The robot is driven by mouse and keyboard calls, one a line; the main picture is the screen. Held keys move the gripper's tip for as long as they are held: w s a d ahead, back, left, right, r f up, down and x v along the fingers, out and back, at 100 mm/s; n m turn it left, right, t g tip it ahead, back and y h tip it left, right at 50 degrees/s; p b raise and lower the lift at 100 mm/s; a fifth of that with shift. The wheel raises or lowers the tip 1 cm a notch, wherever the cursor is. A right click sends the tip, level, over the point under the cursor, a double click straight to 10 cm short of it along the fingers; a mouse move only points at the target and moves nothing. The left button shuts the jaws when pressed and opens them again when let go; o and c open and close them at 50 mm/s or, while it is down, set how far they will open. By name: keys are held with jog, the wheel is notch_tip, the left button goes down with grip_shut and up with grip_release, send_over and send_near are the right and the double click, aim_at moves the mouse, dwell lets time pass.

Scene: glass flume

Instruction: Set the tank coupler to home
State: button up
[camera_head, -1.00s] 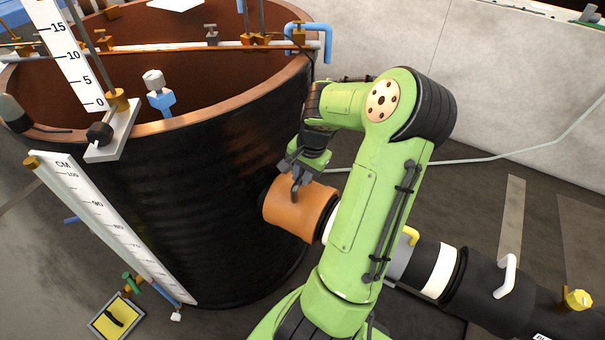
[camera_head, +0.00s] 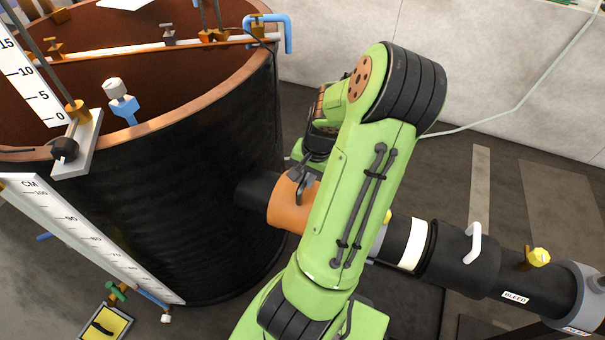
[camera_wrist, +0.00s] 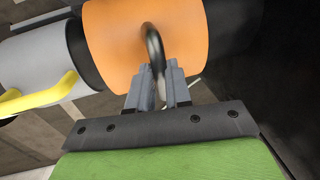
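The tank coupler is an orange sleeve (camera_head: 289,207) on a black pipe, right of the black tank (camera_head: 170,190). A black pipe stub (camera_head: 256,190) shows between the tank and the sleeve. The wrist view shows the sleeve (camera_wrist: 150,45) with a dark curved handle (camera_wrist: 153,38) on it. My gripper (camera_wrist: 160,88) has its two fingers closed around that handle, one on each side. In the head view my gripper (camera_head: 299,180) is at the sleeve's top, and my green arm hides the sleeve's right end.
Right of my arm the pipe continues with a white band (camera_head: 413,245), a white handle (camera_head: 474,243) and a yellow knob (camera_head: 540,257). A grey section with a yellow handle (camera_wrist: 45,97) lies left of the sleeve in the wrist view. A ruler board (camera_head: 90,235) leans by the tank.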

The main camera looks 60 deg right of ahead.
jog(key=o, duration=0.4)
jog(key=shift+s, duration=0.35)
jog(key=shift+o, duration=0.2)
jog(key=shift+w, duration=0.1)
jog(key=shift+r, duration=0.4)
jog(key=s+r+p, duration=0.3)
jog(key=r+p, duration=0.2)
jog(key=r, duration=0.9)
jog(key=shift+d+r+p, duration=0.15)
jog(key=shift+r+p, duration=0.2)
jog(key=shift+p, duration=0.05)
